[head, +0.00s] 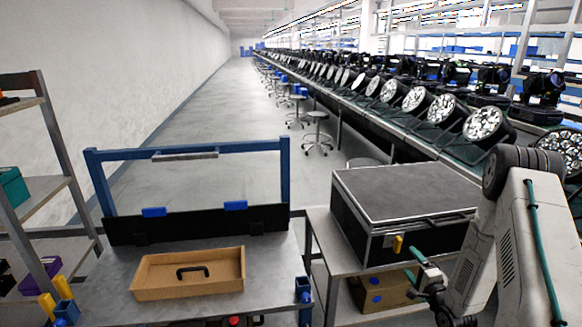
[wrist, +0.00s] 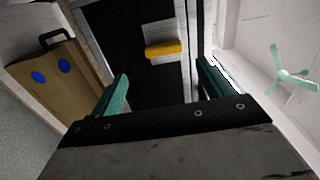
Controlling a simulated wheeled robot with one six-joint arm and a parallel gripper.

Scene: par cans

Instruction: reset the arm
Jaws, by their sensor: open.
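My gripper (head: 414,265) is at the lower right in the head view, in front of the black case (head: 400,190) on the metal side table. Its two teal fingers are apart with nothing between them. In the wrist view my gripper (wrist: 162,70) shows a finger on each side and faces the dark case front (wrist: 140,78). A yellow latch (wrist: 166,49) on that front lies beyond the gap between the fingers. It also shows in the head view (head: 397,245). My arm rises at the right.
A tan tray (head: 150,280) with a black handle lies on the left workbench (head: 270,270). A cardboard box (head: 362,296) with blue dots sits beneath the case. A shelf rack (head: 60,180) stands at far left. Stage lights (head: 440,108) line a long bench. The aisle (head: 240,95) is open.

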